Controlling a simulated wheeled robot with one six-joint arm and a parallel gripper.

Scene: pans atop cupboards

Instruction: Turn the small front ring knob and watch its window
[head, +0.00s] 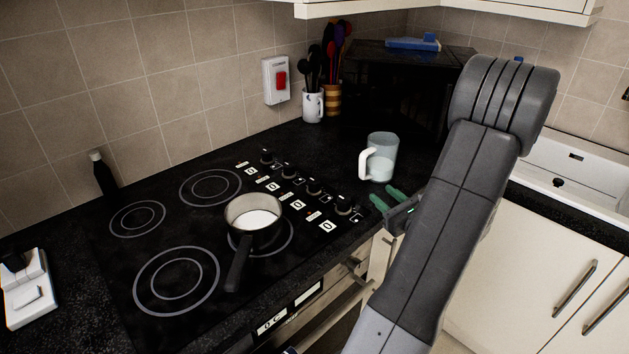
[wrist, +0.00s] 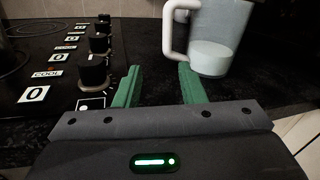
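The hob has a row of black knobs on its right side. The nearest knob (head: 343,204) also shows in the wrist view (wrist: 92,72), left of my fingers; which ring it serves is too small to read. White windows lie beside the knobs; the nearest window (head: 327,226) reads 0 and also shows in the wrist view (wrist: 35,94). A COOL label (wrist: 47,73) sits just beyond it. A small pan (head: 253,219) with white contents stands on the front right ring. My gripper (head: 384,197) is open and empty, its green fingers (wrist: 159,70) apart, right of the nearest knob.
A clear jug (head: 383,152) with a white handle and pale liquid stands just beyond my fingertips. Utensil pots (head: 312,106), a dark microwave (head: 395,90) and a red wall switch (head: 281,80) are behind. The sink (head: 575,175) is right.

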